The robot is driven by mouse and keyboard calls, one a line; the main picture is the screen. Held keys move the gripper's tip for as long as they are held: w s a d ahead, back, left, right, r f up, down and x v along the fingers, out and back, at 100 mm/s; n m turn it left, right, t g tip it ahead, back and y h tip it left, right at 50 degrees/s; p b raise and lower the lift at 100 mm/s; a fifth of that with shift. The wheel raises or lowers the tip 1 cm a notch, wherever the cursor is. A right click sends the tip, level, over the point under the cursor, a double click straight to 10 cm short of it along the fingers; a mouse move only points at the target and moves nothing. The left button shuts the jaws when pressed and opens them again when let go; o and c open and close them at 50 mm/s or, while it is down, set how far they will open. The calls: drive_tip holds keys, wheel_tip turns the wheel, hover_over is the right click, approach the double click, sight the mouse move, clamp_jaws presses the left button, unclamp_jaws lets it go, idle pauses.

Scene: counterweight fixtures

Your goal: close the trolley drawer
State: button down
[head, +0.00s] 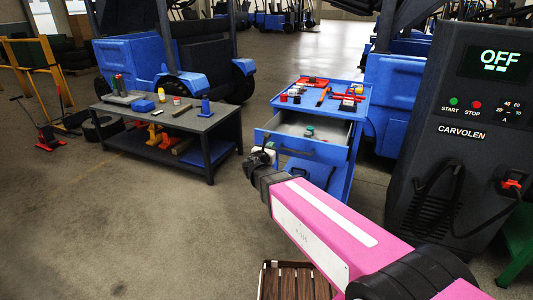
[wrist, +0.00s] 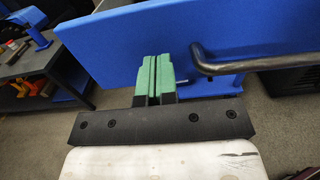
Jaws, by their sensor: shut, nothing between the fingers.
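The blue trolley (head: 337,92) stands right of centre in the head view. Its top drawer (head: 271,136) is pulled out toward me, with a few small items inside and a dark bar handle (head: 297,152) on its front. In the wrist view the blue drawer front (wrist: 105,50) fills the upper part, and the dark handle (wrist: 265,62) is to the right of my gripper. My gripper (wrist: 156,62) has green fingers, shut and empty, at the drawer front left of the handle. I cannot tell whether the fingertips touch the panel. In the head view my wrist partly hides the drawer's left end.
A dark workbench (head: 222,125) with small tools stands left of the trolley. A black charger cabinet (head: 465,120) stands at the right. Blue forklifts (head: 130,62) are behind. Open concrete floor lies at front left, and a slatted wooden item (head: 285,282) is at the bottom.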

sight(293, 126)
drive_tip(key=shift+w+d, duration=0.25)
drive_tip(key=shift+w, duration=0.45)
drive_tip(key=shift+w, duration=0.1)
drive_tip(key=x, duration=2.9)
drive_tip(key=shift+w+d, duration=0.1)
drive_tip(key=shift+w, duration=0.15)
drive_tip(key=shift+w, duration=0.15)
